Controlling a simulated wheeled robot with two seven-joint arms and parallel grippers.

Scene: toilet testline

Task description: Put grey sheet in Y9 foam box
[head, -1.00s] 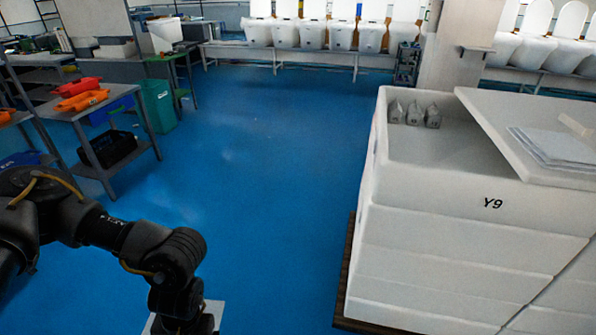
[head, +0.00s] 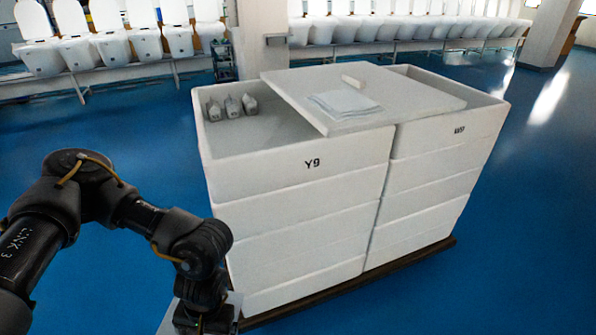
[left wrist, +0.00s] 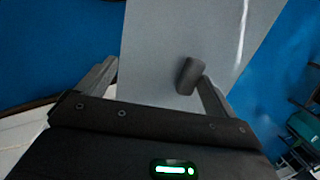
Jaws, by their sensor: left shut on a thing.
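The Y9 foam box (head: 260,177) is the white open box on top of the left stack, labelled Y9. Several grey items (head: 231,107) stand in its back left corner, and bare inner floor shows in front of them. My left gripper (left wrist: 152,80) is shut on the grey sheet (left wrist: 178,35), which extends away from the fingers in the left wrist view. In the head view, parts of the sheet (head: 236,303) show beside my left wrist, low and left of the Y9 stack. The fingertips are hidden there. My right gripper is not in view.
A white lid (head: 430,98) lies across the right part of the Y9 box and the W9 box (head: 450,135). The stacks stand on a dark pallet (head: 300,298). Blue floor is clear around.

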